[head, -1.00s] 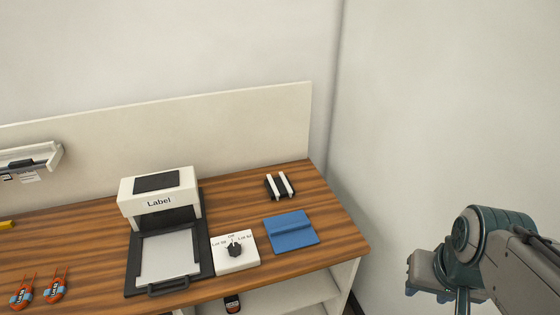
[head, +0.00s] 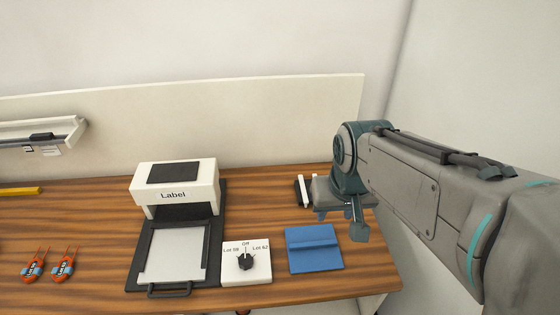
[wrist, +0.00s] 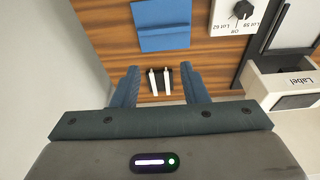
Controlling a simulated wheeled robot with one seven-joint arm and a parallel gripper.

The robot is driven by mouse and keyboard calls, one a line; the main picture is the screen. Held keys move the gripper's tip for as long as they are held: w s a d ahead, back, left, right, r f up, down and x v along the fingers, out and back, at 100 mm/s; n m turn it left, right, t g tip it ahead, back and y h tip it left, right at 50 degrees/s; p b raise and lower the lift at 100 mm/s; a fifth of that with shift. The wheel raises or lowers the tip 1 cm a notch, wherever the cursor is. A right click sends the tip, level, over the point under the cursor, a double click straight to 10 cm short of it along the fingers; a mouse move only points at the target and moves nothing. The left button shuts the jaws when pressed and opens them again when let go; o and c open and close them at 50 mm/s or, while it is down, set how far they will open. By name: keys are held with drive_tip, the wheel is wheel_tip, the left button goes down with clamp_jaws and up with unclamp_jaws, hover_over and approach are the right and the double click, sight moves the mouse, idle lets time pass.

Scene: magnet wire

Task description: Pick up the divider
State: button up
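No object carries the name divider, and I cannot tell for sure which one it is. A small black block with two white bars (head: 303,191) lies near the back right of the bench, partly hidden behind my gripper (head: 339,222). In the wrist view this block with white bars (wrist: 160,81) shows between the two blue fingers of my gripper (wrist: 159,69), which are apart, with nothing held. A flat blue plate with a raised ridge (head: 314,249) lies nearer the bench's front; the blue plate also shows in the wrist view (wrist: 161,26).
A white label machine (head: 174,188) with a tray stands left of a white switch box with a black knob (head: 246,262). Two orange tools (head: 50,266) lie at the left on the wooden bench (head: 95,225). A pale back panel (head: 260,120) rises behind the bench.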

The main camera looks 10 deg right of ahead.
drive_tip(key=w+f+b, duration=0.3)
drive_tip(key=w+f, duration=0.1)
drive_tip(key=w, duration=1.1)
drive_tip(key=t+b, duration=0.1)
drive_tip(key=b, duration=0.3)
hover_over(300, 178)
drive_tip(key=f, duration=0.9)
drive_tip(key=s+f, duration=0.1)
drive_tip(key=f, duration=0.4)
drive_tip(key=shift+d+f, duration=0.2)
drive_tip(key=shift+d, duration=0.1)
drive_tip(key=shift+x, duration=3.15)
drive_tip(key=shift+s+a, duration=0.15)
clamp_jaws()
